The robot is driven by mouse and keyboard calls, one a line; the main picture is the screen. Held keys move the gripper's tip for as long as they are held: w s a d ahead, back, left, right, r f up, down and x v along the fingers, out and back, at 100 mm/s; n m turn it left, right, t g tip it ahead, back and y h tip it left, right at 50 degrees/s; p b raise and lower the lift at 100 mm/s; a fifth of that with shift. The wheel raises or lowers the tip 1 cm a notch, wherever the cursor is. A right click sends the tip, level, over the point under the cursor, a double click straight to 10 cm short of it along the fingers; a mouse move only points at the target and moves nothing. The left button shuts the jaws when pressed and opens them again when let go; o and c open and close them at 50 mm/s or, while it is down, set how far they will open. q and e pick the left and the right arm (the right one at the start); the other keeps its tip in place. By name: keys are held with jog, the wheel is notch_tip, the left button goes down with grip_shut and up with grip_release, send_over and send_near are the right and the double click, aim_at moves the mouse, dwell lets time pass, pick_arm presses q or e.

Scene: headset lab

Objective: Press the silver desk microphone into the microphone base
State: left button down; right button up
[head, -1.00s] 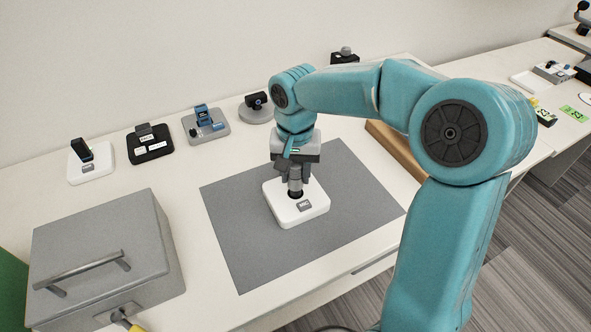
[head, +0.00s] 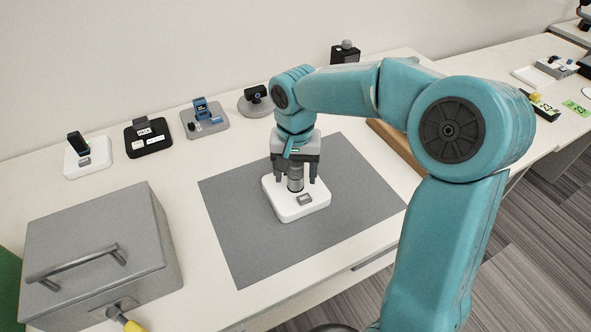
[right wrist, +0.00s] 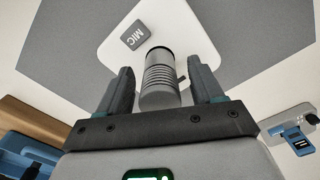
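The silver desk microphone (head: 296,178) stands upright in the white microphone base (head: 297,206), which lies on the grey mat and bears a grey MIC label. My right gripper (head: 298,178) is over the base, pointing down, with its fingers spread on either side of the microphone. In the right wrist view the ribbed microphone (right wrist: 160,78) stands between the open fingers, with a gap on both sides. The white base (right wrist: 160,30) shows behind it. The seat where microphone and base meet is partly hidden, so its depth cannot be told. My left gripper is out of view.
A grey mat (head: 235,230) covers the table's middle. A grey box with a handle (head: 100,250) stands at the left, a yellow-handled item (head: 128,322) at its front. Several devices on stands line the back, including a camera (head: 256,97). A wooden tray (head: 398,147) lies behind my right arm.

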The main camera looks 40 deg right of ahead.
notch_tip(320, 180, up, 16)
jog(key=p, duration=0.2)
jog(key=shift+r+p, duration=0.2)
jog(key=shift+p, duration=0.2)
dwell(0.6)
